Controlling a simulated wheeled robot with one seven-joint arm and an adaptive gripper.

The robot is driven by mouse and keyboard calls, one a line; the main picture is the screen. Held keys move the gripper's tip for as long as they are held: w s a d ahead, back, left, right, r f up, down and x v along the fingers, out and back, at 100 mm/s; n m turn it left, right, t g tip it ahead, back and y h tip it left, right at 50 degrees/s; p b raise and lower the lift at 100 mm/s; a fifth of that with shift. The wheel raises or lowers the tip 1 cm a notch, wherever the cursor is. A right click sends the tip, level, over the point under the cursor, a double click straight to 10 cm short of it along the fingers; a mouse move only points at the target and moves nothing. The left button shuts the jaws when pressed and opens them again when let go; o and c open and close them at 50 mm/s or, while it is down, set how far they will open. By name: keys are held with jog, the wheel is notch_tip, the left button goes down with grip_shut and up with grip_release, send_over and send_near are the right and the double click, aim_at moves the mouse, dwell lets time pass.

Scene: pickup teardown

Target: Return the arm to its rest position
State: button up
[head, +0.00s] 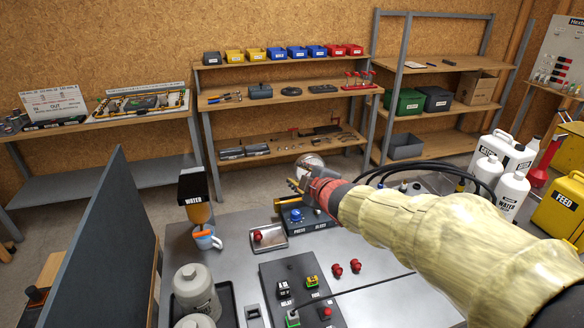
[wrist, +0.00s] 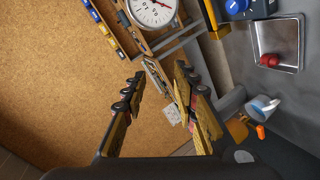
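My arm, in a pale padded sleeve, reaches in from the right of the head view. My gripper (head: 298,184) is held above the far part of the grey bench, partly hidden by its own wrist. In the wrist view my gripper (wrist: 162,98) has its yellow and black fingers spread apart, with nothing between them. A round dial gauge (wrist: 152,10) shows beyond the fingers. It also shows in the head view, behind my gripper (head: 311,162).
On the bench are a metal tray (head: 283,243) with a red knob, a mug (head: 207,239) under a water dispenser (head: 193,187), and a dark control panel (head: 298,268). Two red knobs (head: 346,268) lie loose. Bottles (head: 511,190) and cables stand right. A grey partition (head: 108,235) rises left.

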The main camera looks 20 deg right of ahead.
jog(key=s+d+f+m+g+h, duration=0.25)
jog(key=s+f+m, duration=0.2)
jog(key=s, duration=0.25)
jog(key=s+d+f+m+g+h, duration=0.1)
jog(key=s+d+f+m+g, duration=0.3)
jog(key=s+f, duration=0.15)
jog(key=s+a+r+m+g+y, duration=0.1)
jog(key=s+a, duration=0.3)
jog(key=s, duration=0.7)
jog(key=s+a+r+m+y, duration=0.1)
jog(key=s+a+r+m, duration=0.2)
jog(key=s, duration=0.8)
jog(key=shift+s+a+m+g, duration=0.35)
jog(key=shift+a+m, duration=0.2)
jog(key=shift+a, duration=0.5)
